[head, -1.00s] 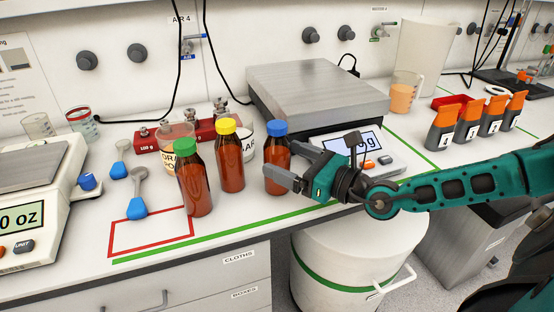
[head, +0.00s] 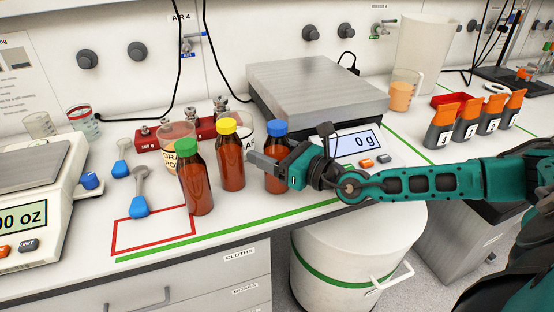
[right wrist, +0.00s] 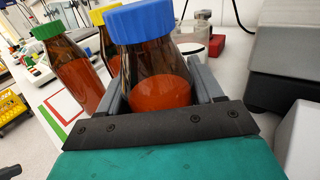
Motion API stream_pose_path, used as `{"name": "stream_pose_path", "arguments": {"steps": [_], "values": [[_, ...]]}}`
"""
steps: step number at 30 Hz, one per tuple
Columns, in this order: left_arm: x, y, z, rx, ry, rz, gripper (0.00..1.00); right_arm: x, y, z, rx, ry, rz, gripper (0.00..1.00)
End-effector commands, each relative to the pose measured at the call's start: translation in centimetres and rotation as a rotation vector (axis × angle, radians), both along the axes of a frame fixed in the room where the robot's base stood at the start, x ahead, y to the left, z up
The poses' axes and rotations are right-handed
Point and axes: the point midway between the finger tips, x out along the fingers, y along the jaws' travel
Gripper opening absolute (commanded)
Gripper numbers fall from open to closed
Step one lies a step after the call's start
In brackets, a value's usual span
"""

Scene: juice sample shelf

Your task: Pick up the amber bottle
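Three amber bottles stand upright in the head view: one with a green cap (head: 198,189), one with a yellow cap (head: 231,167) and one with a blue cap (head: 276,170). My right gripper (head: 270,163) is at the blue-capped bottle, with its near finger across the bottle's front. In the right wrist view the blue-capped bottle (right wrist: 155,85) stands between the two open fingers; contact is hard to make out. The green-capped bottle (right wrist: 77,78) and part of the yellow-capped one (right wrist: 108,45) show to its left. My left gripper is out of view.
A scale (head: 318,82) stands behind the blue-capped bottle, its display reading 0 g. Orange-topped containers (head: 467,130) stand at right. A white bin (head: 345,262) stands below the counter edge.

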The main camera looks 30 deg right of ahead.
Motion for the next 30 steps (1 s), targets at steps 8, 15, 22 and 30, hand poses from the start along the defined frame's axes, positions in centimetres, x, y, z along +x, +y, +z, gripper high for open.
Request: {"name": "stream_pose_path", "arguments": {"steps": [8, 15, 22, 30], "values": [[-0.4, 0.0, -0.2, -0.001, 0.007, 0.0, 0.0, 0.0, 0.0, 0.0, 0.0, 0.0, 0.0, 0.39], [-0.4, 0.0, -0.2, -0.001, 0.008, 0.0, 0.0, 0.0, 0.0, 0.1, 0.001, -0.002, -0.001, 0.24], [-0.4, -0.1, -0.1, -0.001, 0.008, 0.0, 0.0, 0.0, 0.0, 0.5, 0.0, -0.003, -0.001, 0.24], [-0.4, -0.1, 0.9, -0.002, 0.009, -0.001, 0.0, 0.0, 0.0, 3.9, 0.0, -0.004, 0.0, 0.24]]}}
